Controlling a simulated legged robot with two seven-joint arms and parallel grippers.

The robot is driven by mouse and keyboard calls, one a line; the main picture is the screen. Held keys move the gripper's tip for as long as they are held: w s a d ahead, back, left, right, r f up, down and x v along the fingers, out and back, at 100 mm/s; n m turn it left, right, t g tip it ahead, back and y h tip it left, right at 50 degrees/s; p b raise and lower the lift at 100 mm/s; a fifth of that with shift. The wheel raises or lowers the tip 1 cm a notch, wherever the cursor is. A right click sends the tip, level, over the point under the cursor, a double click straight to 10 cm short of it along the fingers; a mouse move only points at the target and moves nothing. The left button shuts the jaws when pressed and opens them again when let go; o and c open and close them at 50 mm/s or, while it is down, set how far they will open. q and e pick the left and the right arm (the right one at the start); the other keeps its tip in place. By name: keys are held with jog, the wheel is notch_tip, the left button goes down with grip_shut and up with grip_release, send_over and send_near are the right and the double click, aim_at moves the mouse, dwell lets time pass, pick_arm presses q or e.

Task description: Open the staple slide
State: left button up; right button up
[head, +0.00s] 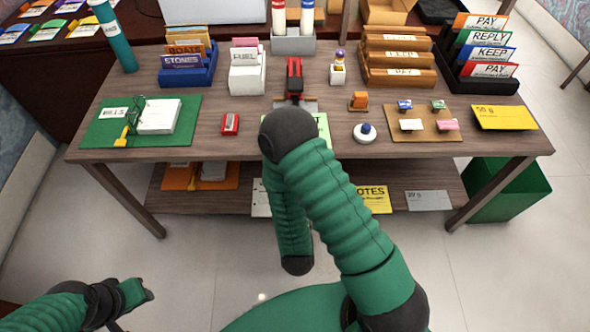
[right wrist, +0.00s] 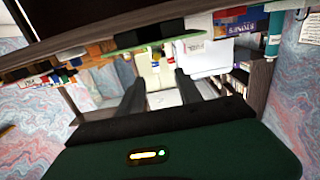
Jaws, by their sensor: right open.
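A red and black upright device (head: 294,78), which looks like the stapler, stands at the middle of the desk. Its lower part is partly hidden by my right arm, and I cannot make out its slide. My right gripper (right wrist: 159,90) shows in the right wrist view with its two dark fingers apart and nothing between them. In the head view my right arm crosses the middle of the desk, and its fingers cannot be made out. My left gripper (head: 128,294) is low at the bottom left, away from the desk; its jaws are unclear.
A small red item (head: 230,124) and a white and blue round item (head: 364,132) sit near the front edge. A green mat (head: 97,133) lies at left, a brown board (head: 427,137) at right. Trays and holders line the back. A lower shelf (head: 408,183) holds papers.

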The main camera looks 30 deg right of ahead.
jog(key=shift+s+a+r, duration=0.1)
jog(key=shift+s+a, duration=0.05)
jog(key=shift+s, duration=0.4)
jog(key=x, duration=1.1)
jog(key=p+x, duration=0.1)
jog(key=x, duration=1.1)
jog(key=shift+s+d, duration=0.2)
jog(key=shift+d, duration=0.2)
